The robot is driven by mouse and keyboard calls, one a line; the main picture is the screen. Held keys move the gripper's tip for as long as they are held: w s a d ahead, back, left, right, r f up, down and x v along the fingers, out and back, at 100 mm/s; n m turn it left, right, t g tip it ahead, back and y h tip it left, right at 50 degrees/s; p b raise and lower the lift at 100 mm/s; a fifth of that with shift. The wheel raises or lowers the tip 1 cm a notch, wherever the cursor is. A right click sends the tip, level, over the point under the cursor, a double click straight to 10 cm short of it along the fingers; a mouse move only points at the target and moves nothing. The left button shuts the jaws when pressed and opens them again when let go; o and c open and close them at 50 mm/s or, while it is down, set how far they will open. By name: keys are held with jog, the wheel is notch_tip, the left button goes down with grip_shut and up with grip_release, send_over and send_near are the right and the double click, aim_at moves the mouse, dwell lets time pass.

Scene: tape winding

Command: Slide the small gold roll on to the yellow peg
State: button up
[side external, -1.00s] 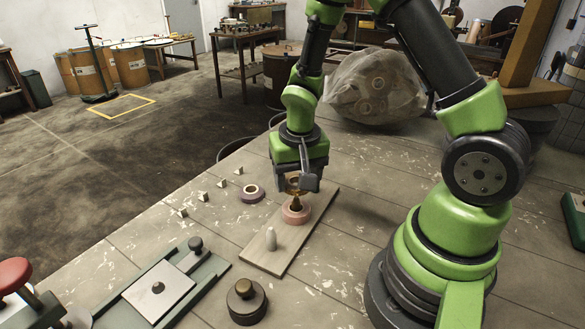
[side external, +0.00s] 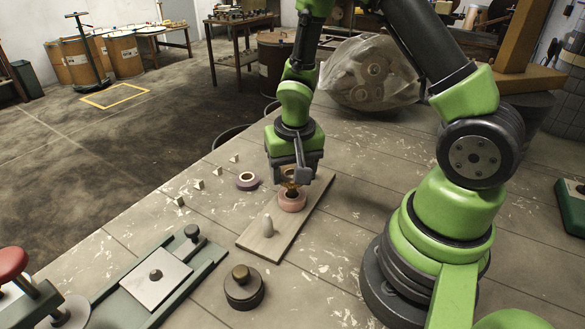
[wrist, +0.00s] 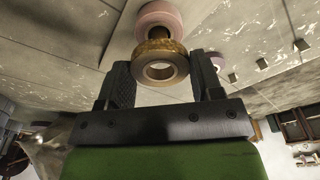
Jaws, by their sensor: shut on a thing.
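My gripper (wrist: 163,82) is shut on the small gold roll (wrist: 160,48), which sits between the two dark fingers in the wrist view. The gold roll also shows small under the fingers (side external: 288,185) in the side view, partly hidden. A pink roll (side external: 292,203) lies around the base of a dark, brownish-gold peg (side external: 293,193) on the wooden board (side external: 259,245), just below my gripper. Its colour is hard to read as yellow. The gold roll is close over this peg and apart from the pink roll. I cannot tell whether the peg tip is inside its hole.
A purple-grey roll (side external: 247,181) lies left of the board, near several small pale blocks. A dark weight with a knob (side external: 244,288) and a green slide fixture (side external: 150,285) stand nearer.

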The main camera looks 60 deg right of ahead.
notch_tip(320, 180, up, 5)
jog(key=shift+r, duration=0.1)
jog(key=shift+f, duration=3.6)
jog(key=o, duration=1.2)
jog(key=shift+o, duration=0.2)
jog(key=shift+r, duration=0.1)
jog(key=shift+r, duration=3.4)
